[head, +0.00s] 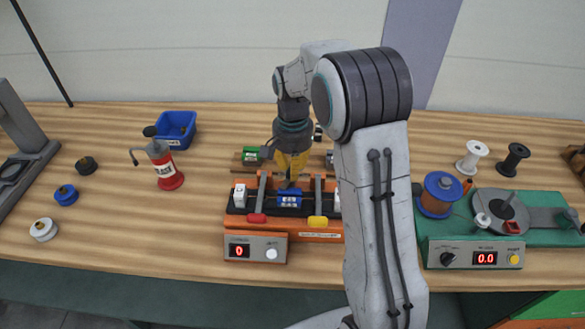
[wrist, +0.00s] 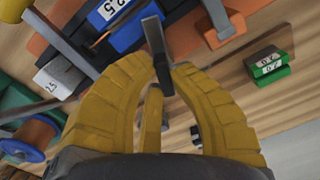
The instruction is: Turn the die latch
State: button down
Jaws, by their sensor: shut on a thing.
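My gripper (head: 291,172), with yellow fingers, points down over the middle of the orange machine (head: 318,236) in the head view. In the wrist view its fingers (wrist: 163,78) close around a dark grey bar, which I take as the die latch (wrist: 155,48). The bar stands up beside a blue block with a white number label (wrist: 122,30). In the head view this blue block (head: 289,198) sits in the machine's black bed, just below my fingertips. The bar's foot and the exact finger contact are hard to see.
A green block (head: 250,155) lies behind. A red oil can (head: 165,168) and blue bin (head: 177,128) stand left. A green machine (head: 500,245) stands right.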

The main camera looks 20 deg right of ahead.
jog(key=shift+n, duration=2)
jog(key=c, duration=1.1)
grip_release()
jog(key=shift+w, duration=0.1)
notch_tip(320, 180, up, 12)
jog(key=shift+n, duration=0.3)
